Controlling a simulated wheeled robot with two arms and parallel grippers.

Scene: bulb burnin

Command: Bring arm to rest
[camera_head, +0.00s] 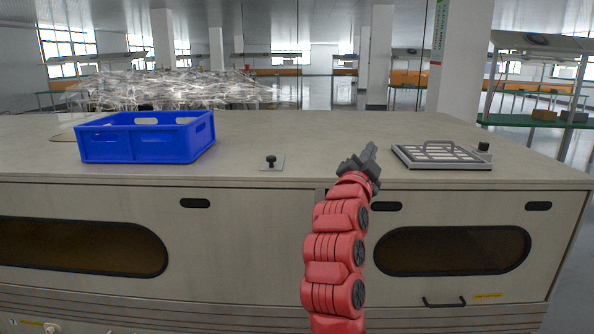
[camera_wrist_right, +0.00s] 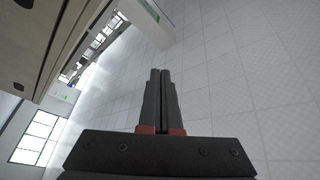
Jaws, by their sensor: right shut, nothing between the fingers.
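My right arm (camera_head: 333,250) is red and rises from the bottom of the head view in front of the cabinet. My left gripper is not in view.
On the worktop (camera_head: 330,130) stand a blue crate (camera_head: 135,152) at left, a small plate with a black knob (camera_head: 271,161) in the middle, and a grey framed grid with a handle (camera_head: 440,155) at right. The worktop's middle back is clear. Cabinet doors front it.

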